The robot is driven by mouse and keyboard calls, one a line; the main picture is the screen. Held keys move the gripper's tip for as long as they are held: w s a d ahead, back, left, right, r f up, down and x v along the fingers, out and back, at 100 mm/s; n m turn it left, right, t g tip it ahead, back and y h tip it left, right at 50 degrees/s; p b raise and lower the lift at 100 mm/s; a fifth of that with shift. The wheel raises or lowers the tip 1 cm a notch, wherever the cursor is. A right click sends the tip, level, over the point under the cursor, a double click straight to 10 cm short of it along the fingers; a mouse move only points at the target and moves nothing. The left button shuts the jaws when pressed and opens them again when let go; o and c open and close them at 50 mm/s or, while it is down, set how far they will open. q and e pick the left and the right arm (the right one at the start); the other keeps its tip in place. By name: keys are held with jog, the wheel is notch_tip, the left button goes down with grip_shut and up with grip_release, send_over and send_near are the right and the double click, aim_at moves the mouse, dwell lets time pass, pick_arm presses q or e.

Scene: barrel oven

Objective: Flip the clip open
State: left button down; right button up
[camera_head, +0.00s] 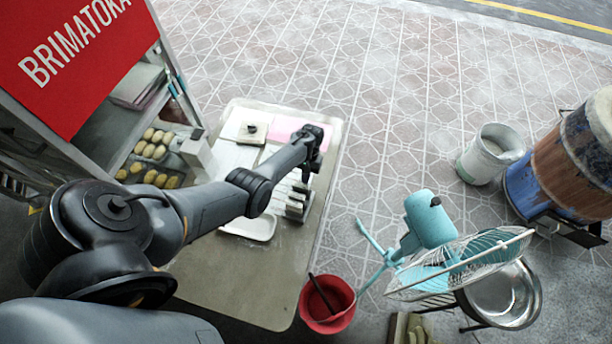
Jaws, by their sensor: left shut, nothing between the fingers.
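My left arm comes in from the left and reaches over the table. Its gripper (314,166) is at the far end of the arm, above the right part of the table, with the fingers pointing down. It looks shut and empty, though the fingertips are small and dark. Just below it on the table is a row of dark and metal blocks (296,206) beside a slatted rack. I cannot make out which thing is the clip; it may be among these small parts or hidden by my arm. My right gripper is not in view.
The table (262,284) has a bare front part and a white tray (250,228). A red bucket (327,303) and a turquoise fan (430,220) stand right of it. A blue-brown barrel (557,165) and a pale bin (486,157) are farther right. A red-signed stall (75,55) is at left.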

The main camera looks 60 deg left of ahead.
pick_arm(q)
jog(key=shift+s+d+r+p, duration=0.2)
jog(key=shift+s+p, duration=0.05)
jog(key=shift+p, duration=0.1)
dwell(0.3)
jog(key=shift+r, duration=0.3)
jog(key=w+a+f+p+v, duration=0.1)
jog(key=w+p+v, duration=0.1)
jog(key=v, duration=1.1)
jog(key=shift+a, duration=0.3)
jog(key=shift+s, duration=0.1)
